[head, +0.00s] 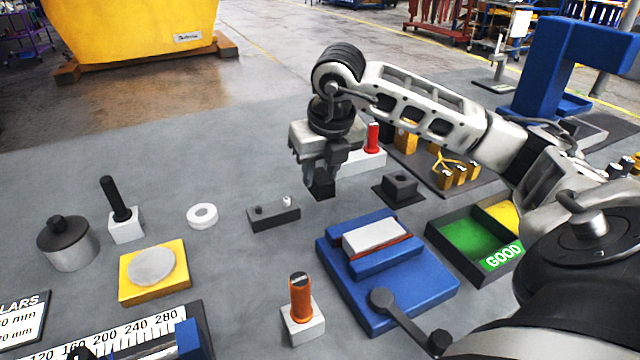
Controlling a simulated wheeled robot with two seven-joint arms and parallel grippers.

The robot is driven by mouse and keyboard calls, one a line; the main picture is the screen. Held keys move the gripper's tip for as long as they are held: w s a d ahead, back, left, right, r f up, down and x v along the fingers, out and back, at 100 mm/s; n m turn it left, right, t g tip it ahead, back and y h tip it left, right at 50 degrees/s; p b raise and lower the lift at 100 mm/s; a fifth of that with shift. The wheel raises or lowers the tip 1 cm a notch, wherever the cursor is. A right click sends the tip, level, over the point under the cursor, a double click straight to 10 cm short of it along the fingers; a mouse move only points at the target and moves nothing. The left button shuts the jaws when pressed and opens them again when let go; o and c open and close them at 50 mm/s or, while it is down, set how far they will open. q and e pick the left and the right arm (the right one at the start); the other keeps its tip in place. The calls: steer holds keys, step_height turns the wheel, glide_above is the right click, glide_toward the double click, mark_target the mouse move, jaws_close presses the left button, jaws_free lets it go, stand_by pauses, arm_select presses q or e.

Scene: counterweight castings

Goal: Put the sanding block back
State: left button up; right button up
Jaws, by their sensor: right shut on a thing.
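My right gripper (321,170) is above the grey bench, left of the centre of the head view's right half. It points down and is shut on a small dark block (320,187), which looks like the sanding block. The fingers cover the block's upper part. I cannot tell whether its underside touches the bench. To its right, a dark block-shaped piece with a recess in its top (400,185) stands on a thin dark pad (383,198). My left gripper is out of view.
A blue vise (345,295) holding a pale block stands in front of the gripper. A dark grey block with a small pin (262,219) lies to the left. A divided bin (455,265) marked GOOD is at right. Bare bench lies behind and left of the gripper.

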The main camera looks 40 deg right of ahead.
mark_target(322, 176)
steer(key=shift+p+x, duration=0.3)
steer(key=shift+x, duration=1.75)
steer(key=shift+s, duration=0.2)
steer(key=shift+f, duration=0.2)
steer(key=o, duration=0.9)
steer(key=shift+o, duration=0.2)
steer(key=shift+r, duration=0.1)
steer(key=d+v, duration=0.1)
steer(key=v, duration=1.1)
steer(key=shift+a, duration=0.45)
steer(key=shift+s, duration=0.1)
